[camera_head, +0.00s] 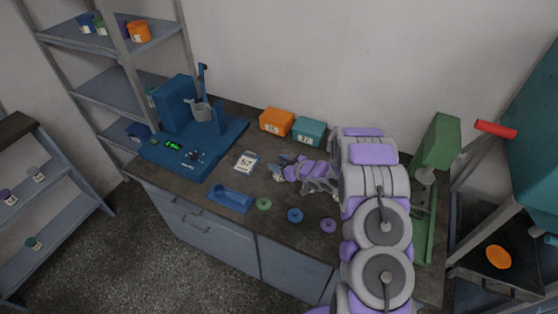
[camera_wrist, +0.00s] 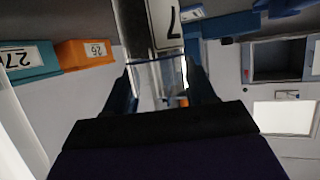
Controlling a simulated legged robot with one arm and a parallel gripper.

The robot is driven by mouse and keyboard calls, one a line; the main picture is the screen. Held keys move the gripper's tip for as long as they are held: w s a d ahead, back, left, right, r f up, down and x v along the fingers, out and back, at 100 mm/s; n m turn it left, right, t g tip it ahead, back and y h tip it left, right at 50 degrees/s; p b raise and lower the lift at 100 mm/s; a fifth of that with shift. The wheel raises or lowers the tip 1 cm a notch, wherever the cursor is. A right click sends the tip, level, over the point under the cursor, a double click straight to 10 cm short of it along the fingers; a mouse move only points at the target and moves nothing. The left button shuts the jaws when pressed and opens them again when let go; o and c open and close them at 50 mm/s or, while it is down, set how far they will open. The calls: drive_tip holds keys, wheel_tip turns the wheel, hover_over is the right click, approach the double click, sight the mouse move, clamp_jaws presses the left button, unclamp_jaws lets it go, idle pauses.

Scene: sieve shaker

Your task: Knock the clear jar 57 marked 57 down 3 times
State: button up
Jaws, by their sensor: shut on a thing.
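The clear jar 57 (camera_head: 246,161) shows at the middle of the counter, with a white label marked 57. In the wrist view my gripper (camera_wrist: 163,88) has its dark fingers on both sides of the clear jar (camera_wrist: 158,73), shut on it. Part of the label with a 7 shows at the top edge of that view. In the head view my gripper (camera_head: 276,171) is just right of the label, and my arm covers the counter behind it. I cannot tell whether the jar touches the counter.
A blue machine (camera_head: 178,120) with a green display stands left. An orange box (camera_head: 276,121) and a teal box (camera_head: 309,131) stand at the wall. A blue holder (camera_head: 231,199) and green (camera_head: 264,203), blue (camera_head: 295,215) and purple (camera_head: 328,225) discs lie in front. A green device (camera_head: 437,145) stands right.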

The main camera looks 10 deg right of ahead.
drive_tip(key=shift+f, duration=0.9)
drive_tip(key=shift+s+f, duration=0.2)
drive_tip(key=shift+f, duration=0.1)
drive_tip(key=c, duration=0.3)
drive_tip(key=shift+w+r+p, duration=0.15)
drive_tip(key=shift+r+p, duration=1.2)
drive_tip(key=shift+r, duration=0.75)
drive_tip(key=shift+c, duration=0.2)
